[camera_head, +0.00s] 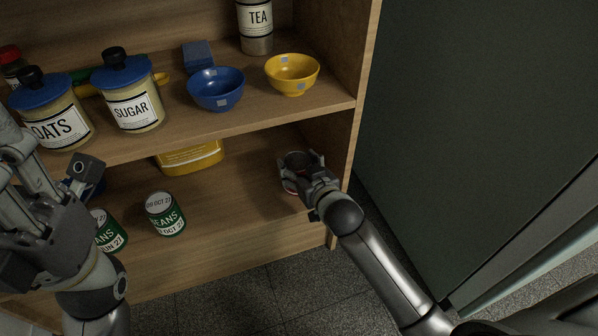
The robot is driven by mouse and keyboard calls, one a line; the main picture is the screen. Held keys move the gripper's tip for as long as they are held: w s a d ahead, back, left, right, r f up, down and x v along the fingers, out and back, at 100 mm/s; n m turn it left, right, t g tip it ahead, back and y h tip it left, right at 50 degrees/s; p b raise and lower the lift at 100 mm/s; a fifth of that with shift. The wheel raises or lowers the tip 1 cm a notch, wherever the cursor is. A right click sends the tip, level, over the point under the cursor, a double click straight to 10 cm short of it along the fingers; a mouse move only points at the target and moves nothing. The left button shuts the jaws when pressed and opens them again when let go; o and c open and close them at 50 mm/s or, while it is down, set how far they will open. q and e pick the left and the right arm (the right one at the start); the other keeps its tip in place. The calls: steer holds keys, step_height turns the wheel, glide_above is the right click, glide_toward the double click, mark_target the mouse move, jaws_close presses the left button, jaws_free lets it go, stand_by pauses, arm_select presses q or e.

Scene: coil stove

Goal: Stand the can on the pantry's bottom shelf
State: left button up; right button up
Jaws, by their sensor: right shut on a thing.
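My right gripper (306,172) reaches into the right end of the pantry's bottom shelf (235,215). It is shut on a can (297,159), of which only the dark round top and a bit of reddish rim show; the gripper hides the rest. I cannot tell whether the can touches the shelf. Two green bean cans stand on the same shelf to the left: one in clear view (165,214), the other (107,230) partly behind my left arm. My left gripper (82,172) is at the left in front of the shelves; its fingers are not clear.
On the upper shelf are an oats jar (55,115), a sugar jar (130,95), a blue bowl (216,89), a yellow bowl (292,74) and a tea canister (256,27). A yellow container (190,158) stands further back below. The pantry's right side wall (356,110) is close to my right gripper.

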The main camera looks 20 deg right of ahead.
steer(key=shift+f, duration=0.15)
steer(key=o, duration=1.3)
steer(key=shift+f, duration=0.15)
steer(key=shift+o, duration=0.2)
